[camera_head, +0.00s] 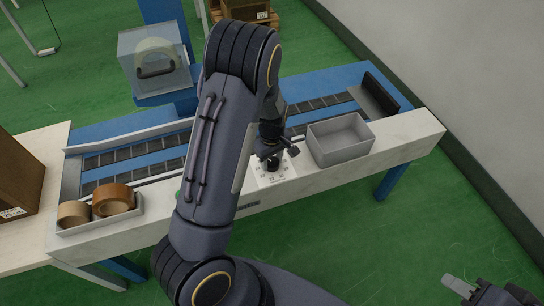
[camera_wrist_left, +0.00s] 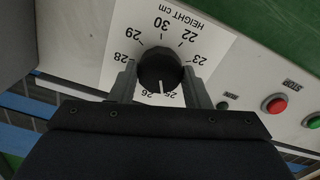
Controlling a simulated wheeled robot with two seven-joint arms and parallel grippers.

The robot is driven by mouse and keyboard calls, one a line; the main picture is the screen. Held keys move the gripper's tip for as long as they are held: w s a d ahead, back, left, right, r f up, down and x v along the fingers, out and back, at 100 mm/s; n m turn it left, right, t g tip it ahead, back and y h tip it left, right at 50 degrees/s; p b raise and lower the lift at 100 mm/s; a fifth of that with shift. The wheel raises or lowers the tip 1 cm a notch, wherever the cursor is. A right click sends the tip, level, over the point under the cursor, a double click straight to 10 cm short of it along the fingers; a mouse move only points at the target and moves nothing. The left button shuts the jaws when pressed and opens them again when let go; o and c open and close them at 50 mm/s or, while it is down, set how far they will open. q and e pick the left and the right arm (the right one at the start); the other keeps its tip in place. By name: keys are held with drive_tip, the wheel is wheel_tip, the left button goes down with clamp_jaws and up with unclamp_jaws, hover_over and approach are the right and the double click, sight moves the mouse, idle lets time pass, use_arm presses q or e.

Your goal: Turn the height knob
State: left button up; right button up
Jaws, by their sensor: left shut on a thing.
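The black height knob (camera_wrist_left: 160,68) sits on a white dial plate (camera_wrist_left: 203,52) lettered HEIGHT cm, upside down in the left wrist view. Its white pointer line points between 25 and 26. My left gripper (camera_wrist_left: 161,84) is shut on the knob, one finger on each side. In the head view my left gripper (camera_head: 273,157) is over the dial plate on the conveyor's front ledge, and my arm hides part of the ledge. My right gripper (camera_head: 488,292) shows only partly at the lower right, away from the conveyor; its jaw opening is unclear.
A red button (camera_wrist_left: 276,104) labelled STOP is beside the dial. A grey bin (camera_head: 341,139) stands right of the dial. Tape rolls (camera_head: 114,198) lie in a tray at the left. A clear-covered box (camera_head: 155,62) stands behind the conveyor (camera_head: 140,150). The green floor at the right is clear.

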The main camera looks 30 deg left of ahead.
sight(272, 161)
use_arm(q)
drive_tip(key=shift+r+n+p, duration=0.1)
drive_tip(key=shift+n+p, duration=0.25)
drive_tip(key=shift+n, duration=0.65)
drive_tip(key=o, duration=1)
wheel_tip(272, 161, up, 8)
drive_tip(key=shift+f+p, duration=0.15)
drive_tip(key=shift+p, duration=0.65)
